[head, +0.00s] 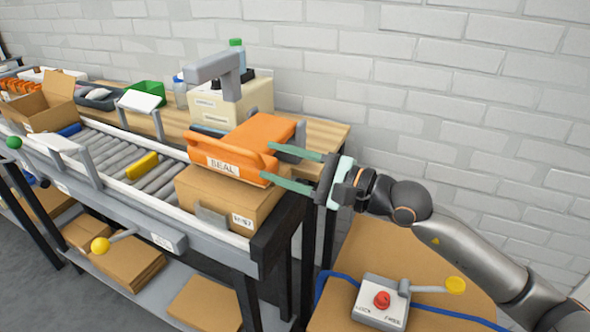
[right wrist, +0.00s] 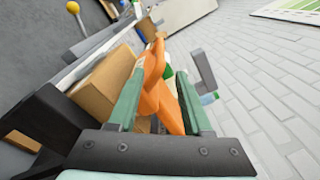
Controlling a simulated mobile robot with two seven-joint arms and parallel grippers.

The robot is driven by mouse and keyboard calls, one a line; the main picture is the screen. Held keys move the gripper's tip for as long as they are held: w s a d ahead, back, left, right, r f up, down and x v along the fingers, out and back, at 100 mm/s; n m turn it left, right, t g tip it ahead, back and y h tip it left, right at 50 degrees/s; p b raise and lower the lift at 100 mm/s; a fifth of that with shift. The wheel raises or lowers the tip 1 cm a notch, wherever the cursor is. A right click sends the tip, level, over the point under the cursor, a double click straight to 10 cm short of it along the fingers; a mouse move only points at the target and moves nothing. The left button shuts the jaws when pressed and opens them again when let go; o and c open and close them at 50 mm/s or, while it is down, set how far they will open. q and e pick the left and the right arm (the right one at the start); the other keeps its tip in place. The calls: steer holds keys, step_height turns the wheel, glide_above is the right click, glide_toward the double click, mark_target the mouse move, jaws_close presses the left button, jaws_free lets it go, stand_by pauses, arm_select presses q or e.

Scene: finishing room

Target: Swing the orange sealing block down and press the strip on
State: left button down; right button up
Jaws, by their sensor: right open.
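The orange sealing block (head: 225,154), marked SEAL, sits low over the near end of a closed cardboard box (head: 265,205). I cannot tell whether it touches the box top. A grey bracket (head: 224,68) rises behind it. My right gripper (head: 267,162) comes in from the right with its two green fingers open, one on each side of the block's right part. In the right wrist view, the orange block (right wrist: 155,85) shows between the open fingers (right wrist: 160,72), not clamped. The box (right wrist: 103,80) shows there beside the left finger. I cannot make out the strip. My left gripper is out of view.
A beige machine (head: 215,105) stands behind the orange block. A control box with a red button (head: 382,299) is at lower right. A brick wall closes the back.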

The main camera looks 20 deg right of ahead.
steer(key=v, duration=0.3)
steer(key=shift+s+d, duration=0.1)
stand_by(0.5)
